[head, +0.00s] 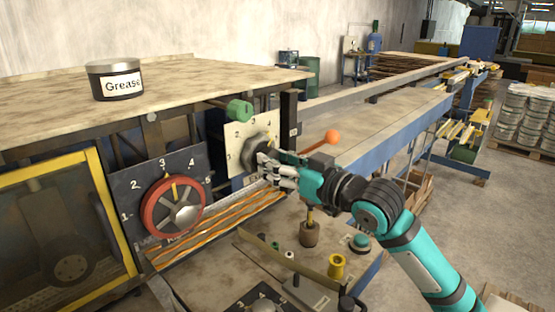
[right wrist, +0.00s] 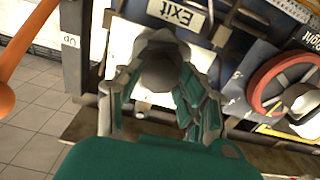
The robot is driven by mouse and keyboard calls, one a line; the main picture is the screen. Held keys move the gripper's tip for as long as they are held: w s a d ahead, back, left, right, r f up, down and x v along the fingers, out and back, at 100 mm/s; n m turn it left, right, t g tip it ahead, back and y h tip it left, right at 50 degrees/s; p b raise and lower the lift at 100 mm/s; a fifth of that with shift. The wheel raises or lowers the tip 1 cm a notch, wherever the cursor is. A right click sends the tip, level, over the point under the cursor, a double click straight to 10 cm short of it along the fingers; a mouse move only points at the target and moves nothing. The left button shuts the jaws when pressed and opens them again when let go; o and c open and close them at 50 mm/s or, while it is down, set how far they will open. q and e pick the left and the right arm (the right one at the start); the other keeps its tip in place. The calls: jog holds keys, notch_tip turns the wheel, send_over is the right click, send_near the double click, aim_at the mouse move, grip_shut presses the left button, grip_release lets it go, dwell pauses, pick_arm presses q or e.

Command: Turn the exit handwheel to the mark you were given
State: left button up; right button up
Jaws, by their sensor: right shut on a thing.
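The exit handwheel (head: 258,147) is a dark grey wheel on a pale numbered dial plate (head: 234,134) on the machine's side; the figures 2 and 4 show. My right gripper (head: 266,163) is shut on its front from the right, with fingers around the hub. In the right wrist view the fingers (right wrist: 158,100) close around the grey handwheel (right wrist: 165,50), near the Exit label (right wrist: 176,12). The gripper hides part of the wheel and dial, and I cannot read its setting. My left gripper is not in view.
A red handwheel (head: 148,208) with a 1 to 5 dial stands to the left, its yellow pointer near 3. An orange ball lever (head: 332,137) is just right of my gripper. A green knob (head: 239,110) is above. A Grease tin (head: 115,82) sits on the machine top.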

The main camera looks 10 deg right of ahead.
jog(key=shift+m+p, duration=3.75)
jog(key=shift+m, duration=0.05)
jog(key=o, duration=1.2)
jog(key=v, duration=1.2)
